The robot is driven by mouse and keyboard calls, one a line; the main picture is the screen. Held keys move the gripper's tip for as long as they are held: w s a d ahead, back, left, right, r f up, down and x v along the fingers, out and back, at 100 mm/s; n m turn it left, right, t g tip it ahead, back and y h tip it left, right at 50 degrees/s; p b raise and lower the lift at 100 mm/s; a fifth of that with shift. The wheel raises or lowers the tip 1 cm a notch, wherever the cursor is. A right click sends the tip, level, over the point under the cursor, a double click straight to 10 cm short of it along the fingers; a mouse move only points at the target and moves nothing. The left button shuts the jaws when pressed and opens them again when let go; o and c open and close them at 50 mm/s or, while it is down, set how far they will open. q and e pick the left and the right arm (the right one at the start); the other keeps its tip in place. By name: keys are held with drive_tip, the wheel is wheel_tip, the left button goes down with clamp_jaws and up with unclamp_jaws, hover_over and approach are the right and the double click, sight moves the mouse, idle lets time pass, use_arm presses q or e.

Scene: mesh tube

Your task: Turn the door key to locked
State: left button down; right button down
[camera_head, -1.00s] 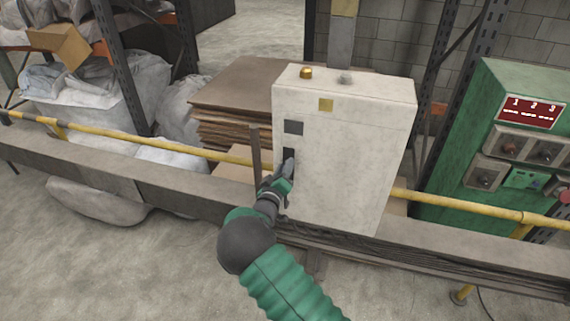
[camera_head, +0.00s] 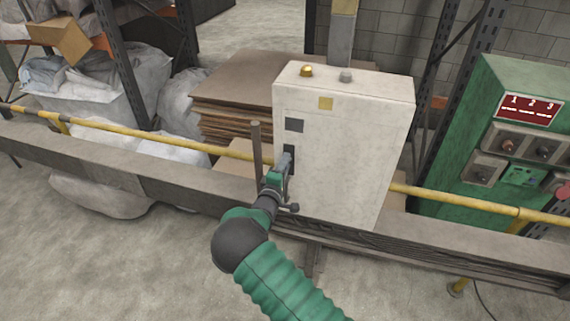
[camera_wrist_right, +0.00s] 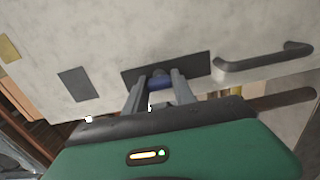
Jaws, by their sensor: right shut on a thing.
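A pale, scuffed cabinet (camera_head: 345,150) stands in the middle of the head view. A dark lock plate (camera_head: 290,151) is on the left part of its door; it also shows in the right wrist view (camera_wrist_right: 195,68). The door key (camera_wrist_right: 159,81) shows as a small blue piece in front of this plate, between my fingers. My right gripper (camera_head: 285,165) is shut on it, and its fingers also show in the right wrist view (camera_wrist_right: 160,88). The fingers hide most of the key, so its exact angle cannot be told. My left gripper is not in view.
A dark bar handle (camera_wrist_right: 265,58) is close beside the lock plate. A grey post (camera_head: 256,150) stands just left of the cabinet. A yellow rail (camera_head: 140,142) and a beam (camera_head: 150,185) run across. A green control box (camera_head: 510,150) stands at the right.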

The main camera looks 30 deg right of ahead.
drive_tip(key=shift+w+n, duration=0.1)
drive_tip(key=shift+n, duration=0.2)
drive_tip(key=c, duration=1.3)
unclamp_jaws()
drive_tip(key=shift+o, duration=1.3)
drive_tip(key=shift+w+f, duration=0.15)
